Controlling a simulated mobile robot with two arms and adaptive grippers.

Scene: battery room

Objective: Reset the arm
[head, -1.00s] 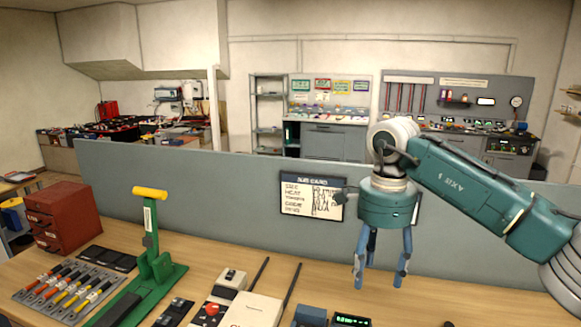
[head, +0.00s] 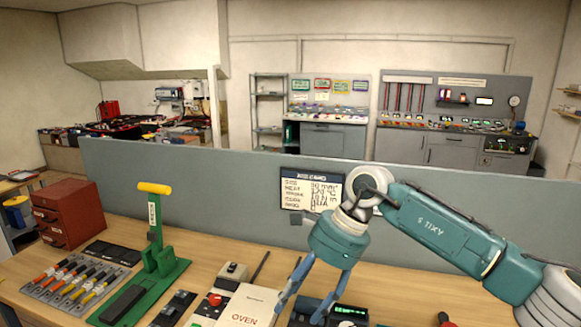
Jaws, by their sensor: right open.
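My right arm comes in from the right, and its teal wrist hangs over the workbench. My right gripper (head: 300,310) points down and to the left with its blue fingers apart and nothing between them. It is beside a cream box marked OVEN (head: 246,306) and in front of a small device with a green display (head: 349,311). I cannot tell whether the fingers touch either one. My left gripper is not in view.
A green lever press with a yellow handle (head: 154,188) stands upright on the wooden bench (head: 205,257). A red drawer cabinet (head: 66,213) and a rack of coloured-handled tools (head: 73,281) are at left. A grey partition (head: 220,190) with a job card (head: 312,190) runs behind.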

